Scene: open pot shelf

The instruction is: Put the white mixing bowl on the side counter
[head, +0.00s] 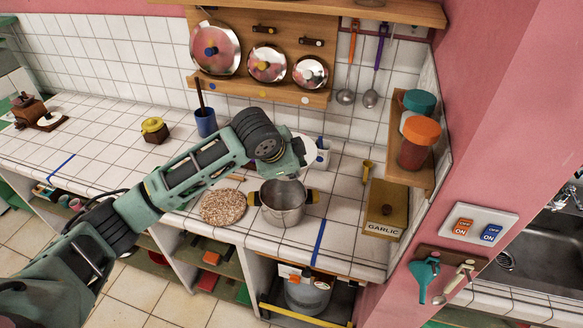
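My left arm comes in from the left over the tiled counter (105,140). My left gripper (292,170) points down above and behind a metal pot (283,212) with dark side handles. Its fingers are not clear, so I cannot tell whether it is open or holds anything. A pale rounded shape (308,146) shows just behind the gripper, mostly hidden by it. I cannot tell whether it is the white mixing bowl, and no other white bowl is clear. My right gripper is not in view.
A round speckled mat (223,207) lies left of the pot. A blue cup (206,122) and a white container (322,155) stand behind. A wooden garlic box (385,208) is at right, below a small shelf with jars. Lids and ladles hang on the wall. The left counter has free room.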

